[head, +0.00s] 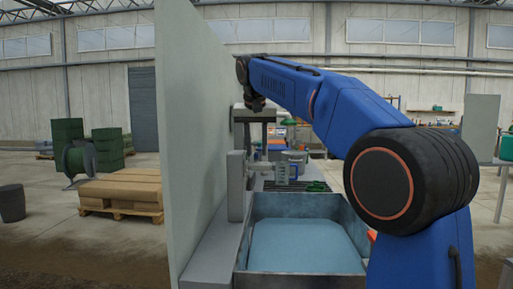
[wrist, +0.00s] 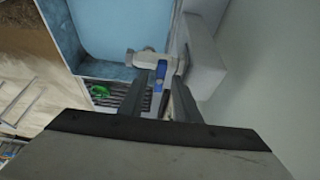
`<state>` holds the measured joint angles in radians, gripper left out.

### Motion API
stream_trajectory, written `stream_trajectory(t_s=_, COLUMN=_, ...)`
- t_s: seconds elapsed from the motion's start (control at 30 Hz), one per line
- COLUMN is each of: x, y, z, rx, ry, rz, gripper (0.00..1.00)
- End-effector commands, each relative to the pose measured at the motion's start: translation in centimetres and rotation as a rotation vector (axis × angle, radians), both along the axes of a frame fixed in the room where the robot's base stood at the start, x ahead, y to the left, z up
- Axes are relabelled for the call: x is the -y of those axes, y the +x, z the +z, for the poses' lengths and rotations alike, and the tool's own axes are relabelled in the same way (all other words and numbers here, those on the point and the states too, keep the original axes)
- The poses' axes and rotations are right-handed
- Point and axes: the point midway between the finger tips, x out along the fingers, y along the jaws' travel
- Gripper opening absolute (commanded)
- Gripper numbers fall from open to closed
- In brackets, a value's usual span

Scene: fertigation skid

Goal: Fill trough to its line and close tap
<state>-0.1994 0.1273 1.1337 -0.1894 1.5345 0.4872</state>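The trough (head: 243,262) stands low in front of me, with a flat light-blue surface inside it. Its blue inside also shows in the wrist view (wrist: 110,30). I cannot make out a fill line or a running stream. The pale grey tap (wrist: 140,58) comes out of a grey block beside the trough and has a blue lever (wrist: 160,76). The tap's area shows small in the head view (head: 262,165). My gripper (wrist: 171,80) is at the lever, with its two dark fingers apart and the lever between or just beyond them; contact is unclear.
A tall pale panel (head: 190,130) rises close on the left of the trough. A green item (wrist: 98,90) lies on a dark grate (wrist: 128,97) beyond the trough.

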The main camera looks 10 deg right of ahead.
Motion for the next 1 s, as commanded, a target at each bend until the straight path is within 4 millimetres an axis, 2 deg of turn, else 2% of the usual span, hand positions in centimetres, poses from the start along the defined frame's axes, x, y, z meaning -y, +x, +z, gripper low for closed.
stream_trajectory(t_s=0.07, x=0.01, y=-0.01, z=0.01, rx=0.0, ry=0.0, rz=0.0, gripper=0.3)
stream_trajectory(t_s=0.2, x=-0.01, y=-0.02, z=0.01, rx=0.0, ry=0.0, rz=0.0, gripper=0.0)
stream_trajectory(t_s=0.67, x=0.16, y=-0.08, z=0.03, rx=-0.001, ry=0.0, rz=0.068, gripper=0.0)
stream_trajectory(t_s=1.0, x=0.5, y=-0.12, z=0.04, rx=-0.001, ry=0.001, rz=0.315, gripper=0.0)
